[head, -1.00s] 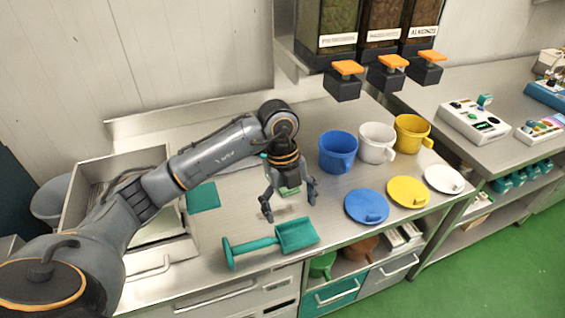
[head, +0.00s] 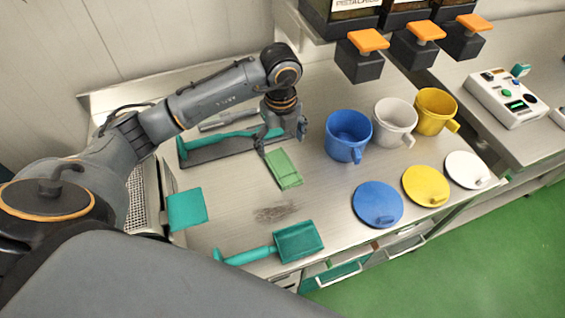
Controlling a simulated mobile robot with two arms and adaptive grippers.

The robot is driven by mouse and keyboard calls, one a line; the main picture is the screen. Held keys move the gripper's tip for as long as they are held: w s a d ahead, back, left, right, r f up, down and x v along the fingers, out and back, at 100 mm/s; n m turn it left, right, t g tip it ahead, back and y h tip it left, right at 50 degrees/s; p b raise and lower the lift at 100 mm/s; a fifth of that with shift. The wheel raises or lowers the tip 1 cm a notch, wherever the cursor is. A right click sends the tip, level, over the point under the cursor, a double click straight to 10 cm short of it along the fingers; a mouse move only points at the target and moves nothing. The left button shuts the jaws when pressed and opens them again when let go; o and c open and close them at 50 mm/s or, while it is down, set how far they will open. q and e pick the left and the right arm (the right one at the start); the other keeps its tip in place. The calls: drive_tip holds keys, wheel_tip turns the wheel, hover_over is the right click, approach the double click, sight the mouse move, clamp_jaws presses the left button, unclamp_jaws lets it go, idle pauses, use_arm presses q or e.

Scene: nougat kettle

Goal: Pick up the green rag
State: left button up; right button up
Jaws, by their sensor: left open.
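The green rag (head: 284,170) lies flat on the steel counter in the head view, a folded light green rectangle. My left gripper (head: 281,142) is open, pointing down at the far end of the rag. One finger is near the rag's far left corner, the other further right. The gripper hides what lies behind it; whether it touches the rag I cannot tell. No right gripper shows.
Blue (head: 348,135), white (head: 394,121) and yellow (head: 436,110) jugs stand to the right, with lids in front. A teal scoop (head: 298,241) and a dark smudge (head: 277,212) are nearer. A dark tray (head: 215,152) with a teal-handled tool lies behind left.

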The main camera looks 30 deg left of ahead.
sight(282, 166)
use_arm(q)
wheel_tip(282, 166, down, 4)
drive_tip(key=shift+w+a+r, duration=0.1)
drive_tip(key=shift+f+p, duration=0.2)
drive_tip(key=shift+p, duration=0.15)
drive_tip(key=f+p, duration=0.2)
drive_tip(key=f, duration=0.2)
drive_tip(key=shift+w+f, duration=0.1)
drive_tip(key=shift+w, duration=0.1)
drive_tip(key=shift+f, duration=0.45)
use_arm(e)
drive_tip(key=r, duration=0.2)
drive_tip(key=w+a+r, duration=0.1)
drive_tip(key=shift+w+r, duration=0.1)
use_arm(q)
drive_tip(key=shift+c, duration=0.2)
drive_tip(key=c, duration=1.1)
drive_tip(key=shift+c, duration=0.3)
use_arm(e)
drive_tip(key=shift+d, duration=0.3)
